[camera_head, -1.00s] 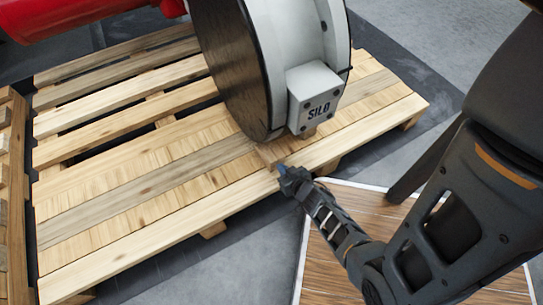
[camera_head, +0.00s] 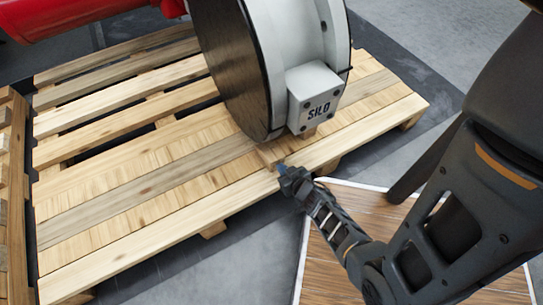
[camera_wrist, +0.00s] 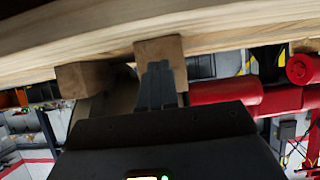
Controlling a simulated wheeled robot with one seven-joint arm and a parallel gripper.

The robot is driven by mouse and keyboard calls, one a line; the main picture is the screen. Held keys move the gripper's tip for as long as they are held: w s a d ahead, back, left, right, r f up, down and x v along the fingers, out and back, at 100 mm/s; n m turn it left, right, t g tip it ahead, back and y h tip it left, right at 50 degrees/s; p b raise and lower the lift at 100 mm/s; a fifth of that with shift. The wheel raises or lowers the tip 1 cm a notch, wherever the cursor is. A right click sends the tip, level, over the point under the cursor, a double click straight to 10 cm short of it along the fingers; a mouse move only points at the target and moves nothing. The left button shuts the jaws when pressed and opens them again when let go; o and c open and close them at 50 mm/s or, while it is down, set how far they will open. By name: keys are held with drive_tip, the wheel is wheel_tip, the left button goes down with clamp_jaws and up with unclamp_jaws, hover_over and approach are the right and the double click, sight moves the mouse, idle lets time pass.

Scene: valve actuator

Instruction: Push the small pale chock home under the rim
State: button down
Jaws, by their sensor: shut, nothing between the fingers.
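The small pale chock (camera_head: 268,154) appears in the head view as a small wooden piece on the pallet by the lower rim of the large round drum (camera_head: 236,70). It blends with the boards, and I cannot tell how far under the rim it sits. My gripper (camera_head: 283,170) is shut and empty at the pallet's front edge, its tip close to the chock; I cannot tell if they touch. In the wrist view my shut fingers (camera_wrist: 157,85) overlap a wooden block (camera_wrist: 165,48); I cannot tell whether that is the chock or part of the pallet.
The slatted pallet (camera_head: 130,225) fills the left and middle. A grey box marked SILO (camera_head: 315,98) is fixed to the drum, just above my gripper. A red cylinder (camera_head: 70,15) lies at the upper left. Grey floor (camera_head: 240,265) is clear in front.

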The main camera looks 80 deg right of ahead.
sight(274, 157)
drive_tip(key=shift+w+d, duration=0.3)
drive_tip(key=shift+d, duration=0.1)
drive_tip(key=shift+w+d, duration=0.25)
drive_tip(key=shift+w+d, duration=0.25)
drive_tip(key=shift+w+d, duration=0.2)
drive_tip(key=shift+d, duration=0.05)
drive_tip(key=shift+w+d, duration=0.45)
drive_tip(key=shift+d, duration=0.05)
drive_tip(key=shift+w+d, duration=0.25)
drive_tip(key=shift+w+d, duration=0.2)
drive_tip(key=shift+d, duration=0.05)
drive_tip(key=shift+w+d, duration=0.1)
idle(0.4)
